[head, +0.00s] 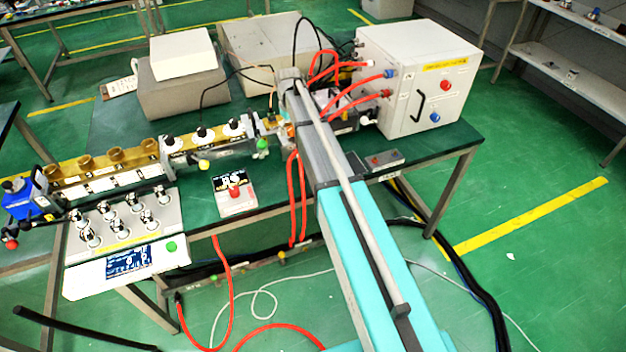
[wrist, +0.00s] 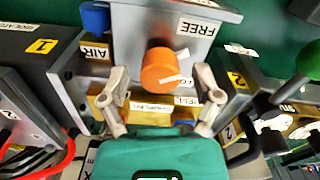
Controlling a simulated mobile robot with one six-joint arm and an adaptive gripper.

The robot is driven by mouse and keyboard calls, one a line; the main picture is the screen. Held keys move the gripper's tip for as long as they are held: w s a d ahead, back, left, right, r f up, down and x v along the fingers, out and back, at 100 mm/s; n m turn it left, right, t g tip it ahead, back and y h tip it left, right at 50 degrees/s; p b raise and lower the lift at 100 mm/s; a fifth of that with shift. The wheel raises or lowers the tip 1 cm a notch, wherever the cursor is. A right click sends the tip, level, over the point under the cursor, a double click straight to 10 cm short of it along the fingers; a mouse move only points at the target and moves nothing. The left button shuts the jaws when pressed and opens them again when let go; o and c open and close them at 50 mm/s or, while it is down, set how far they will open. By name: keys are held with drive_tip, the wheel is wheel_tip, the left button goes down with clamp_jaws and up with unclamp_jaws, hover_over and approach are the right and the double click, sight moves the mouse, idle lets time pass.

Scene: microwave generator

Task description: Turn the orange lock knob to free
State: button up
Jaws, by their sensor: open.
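The orange lock knob (wrist: 158,72) is in the middle of the wrist view, on a grey plate (wrist: 135,25). A white strip crosses its face and another white piece shows at its upper right. The FREE label (wrist: 198,28) is above and to the right. A partly covered label (wrist: 186,84) is at its lower right. My gripper (wrist: 162,82) is open, with one finger on each side of the knob and visible gaps to both. In the head view my arm hides most of the knob's area, and I cannot make out its setting there.
A green ball handle (wrist: 309,60) is at the right. In the head view, a white cabinet (head: 408,90) and red cables (head: 292,200) stand close to my arm.

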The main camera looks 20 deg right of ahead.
sight(292, 128)
drive_tip(key=m, duration=0.5)
drive_tip(key=shift+m, duration=0.3)
drive_tip(key=m, duration=0.5)
drive_tip(key=shift+d+m, duration=0.1)
drive_tip(key=shift+m, duration=0.3)
wheel_tip(292, 128, up, 14)
drive_tip(key=p, duration=1.4)
drive_tip(key=s+f+n+b, duration=0.2)
drive_tip(key=s+f+b, duration=0.2)
drive_tip(key=s, duration=0.6)
drive_tip(key=s+f+n+b, duration=0.3)
drive_tip(key=s, duration=0.7)
drive_tip(key=s+f+n+b, duration=0.2)
drive_tip(key=s+f+b, duration=0.2)
drive_tip(key=s, duration=0.6)
drive_tip(key=shift+s+f+n+b, duration=0.2)
drive_tip(key=shift+f+n+b, duration=0.1)
drive_tip(key=shift+f+b, duration=0.05)
drive_tip(key=shift+d, duration=0.15)
idle(0.4)
drive_tip(key=shift+d, duration=0.45)
